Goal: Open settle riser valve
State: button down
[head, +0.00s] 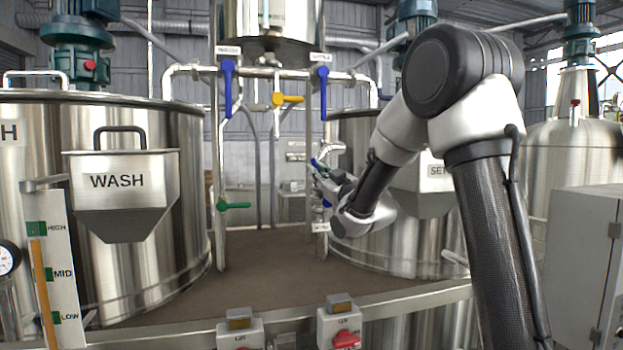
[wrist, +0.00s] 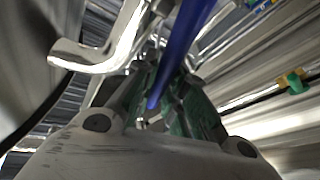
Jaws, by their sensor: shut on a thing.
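My gripper (head: 322,178) is at the right-hand riser pipe, in front of the SETTLE tank (head: 385,245). In the wrist view, a blue valve lever (wrist: 187,35) runs down between the dark fingers with green pads, and my gripper (wrist: 155,98) is shut on it. In the head view only small blue bits of this lever show beside the fingers; the valve body is mostly hidden by my gripper. A small white label (head: 320,227) sits just below; its text is too small to read.
Two upper blue levers (head: 228,88) (head: 323,92) hang down from the pipes. A yellow lever (head: 288,98) lies level between them, and a green lever (head: 235,206) sits on the left riser. The WASH tank (head: 160,275) stands left. A front rail carries switch boxes (head: 340,325).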

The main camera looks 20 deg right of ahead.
jog(key=shift+d+m+t+h, duration=0.3)
jog(key=shift+d+m, duration=0.35)
jog(key=shift+m, duration=0.35)
jog(key=c, duration=1.5)
grip_release()
jog(key=shift+r, duration=0.1)
jog(key=shift+o, duration=0.2)
jog(key=v, duration=1.2)
